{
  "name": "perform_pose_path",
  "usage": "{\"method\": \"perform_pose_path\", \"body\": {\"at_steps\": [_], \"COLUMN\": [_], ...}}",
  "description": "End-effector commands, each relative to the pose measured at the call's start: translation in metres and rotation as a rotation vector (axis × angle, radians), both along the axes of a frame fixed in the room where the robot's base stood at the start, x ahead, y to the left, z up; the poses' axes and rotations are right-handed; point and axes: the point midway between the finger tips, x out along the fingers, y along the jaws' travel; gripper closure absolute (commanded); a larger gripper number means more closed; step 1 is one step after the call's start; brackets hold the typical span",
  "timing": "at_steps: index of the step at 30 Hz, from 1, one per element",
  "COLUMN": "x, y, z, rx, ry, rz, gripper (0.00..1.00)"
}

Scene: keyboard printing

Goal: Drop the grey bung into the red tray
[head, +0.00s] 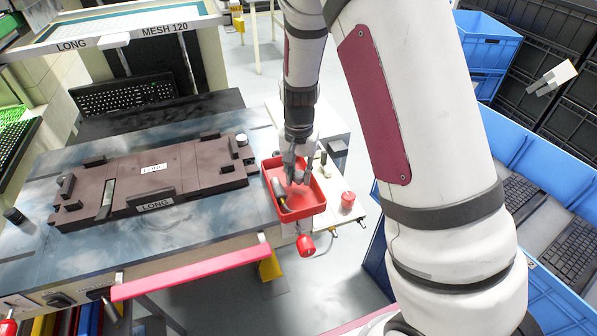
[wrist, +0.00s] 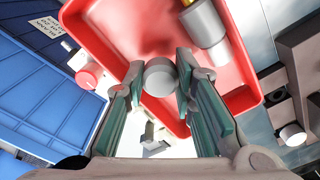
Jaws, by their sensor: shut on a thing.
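The grey bung (wrist: 160,77) is a small round grey piece held between the fingertips of my gripper (wrist: 158,80) in the wrist view. The gripper is shut on it, with the red tray (wrist: 95,38) behind it in that view. In the head view my gripper (head: 297,176) points down over the red tray (head: 307,210), on the table's right end. The bung is hard to make out there. A grey cylinder with a yellowish band (wrist: 205,25) lies inside the tray, and it also shows in the head view (head: 280,190).
A dark brown fixture (head: 130,178) marked LONG lies left of the tray. A red round knob (head: 347,200) stands right of the tray, and another red knob (head: 305,245) is at the table's front edge. A blue crate (head: 520,150) with keyboards is at right.

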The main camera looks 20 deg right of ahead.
Motion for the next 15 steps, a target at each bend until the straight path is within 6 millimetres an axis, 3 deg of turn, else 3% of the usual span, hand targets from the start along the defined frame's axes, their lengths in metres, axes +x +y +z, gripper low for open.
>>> {"method": "perform_pose_path", "body": {"at_steps": [1,2,4,15], "x": [0.0000,0.0000,0.0000,0.0003], "y": [0.0000,0.0000,0.0000,0.0001], "z": [0.0002,0.0002,0.0002,0.0024], "rx": [0.000,0.000,0.000,0.001], "ry": [0.000,0.000,0.000,-0.001], "rz": [0.000,0.000,0.000,0.000], "gripper": [1.00,0.71,0.55,0.52]}}
